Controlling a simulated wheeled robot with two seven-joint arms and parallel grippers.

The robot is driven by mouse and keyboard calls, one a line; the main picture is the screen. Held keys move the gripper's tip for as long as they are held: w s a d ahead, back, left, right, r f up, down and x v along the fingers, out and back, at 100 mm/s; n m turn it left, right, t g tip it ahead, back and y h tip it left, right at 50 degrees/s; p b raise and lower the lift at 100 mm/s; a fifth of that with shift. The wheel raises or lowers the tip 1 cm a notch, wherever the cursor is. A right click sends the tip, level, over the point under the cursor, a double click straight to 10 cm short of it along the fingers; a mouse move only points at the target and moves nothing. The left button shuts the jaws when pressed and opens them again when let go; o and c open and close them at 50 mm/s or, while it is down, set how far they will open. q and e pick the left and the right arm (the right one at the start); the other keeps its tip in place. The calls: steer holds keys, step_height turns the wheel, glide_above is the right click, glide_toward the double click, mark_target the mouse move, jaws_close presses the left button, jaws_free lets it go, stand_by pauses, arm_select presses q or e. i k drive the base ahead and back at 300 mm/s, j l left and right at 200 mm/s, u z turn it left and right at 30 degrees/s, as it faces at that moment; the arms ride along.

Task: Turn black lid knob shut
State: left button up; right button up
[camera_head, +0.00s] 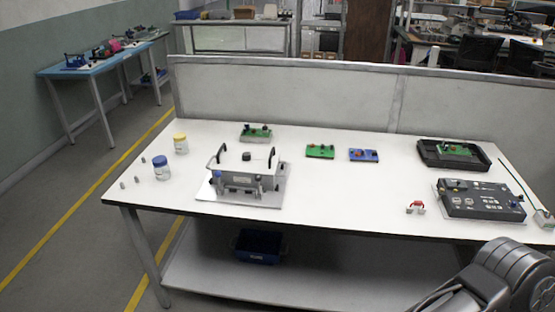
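The black lid knob (246,156) sits on top of a white box (245,173) on the left half of the table. The box has dark curved handles at its left and right ends and dark latches on its front. It stands on a shiny metal plate (215,193). The knob is too small to tell which way it is turned. My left gripper is not in view. A grey part of my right arm shows at the bottom right corner, below the table edge, but its fingers are not visible. Nothing of mine touches the box.
Two jars, yellow-lidded (181,144) and blue-lidded (162,168), stand left of the box. Green (320,151) and blue (363,155) circuit boards lie behind right. A black tray (427,153) and control case (481,199) are at right. The table (340,190) is clear in the middle.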

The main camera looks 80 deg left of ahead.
mark_target(245, 156)
steer(key=k+u, duration=0.15)
steer(key=u, duration=2.9)
steer(key=i+j+z, duration=0.15)
steer(key=z, duration=0.15)
steer(key=i+j+z, duration=0.1)
steer(key=z, duration=0.2)
steer(key=j, duration=0.1)
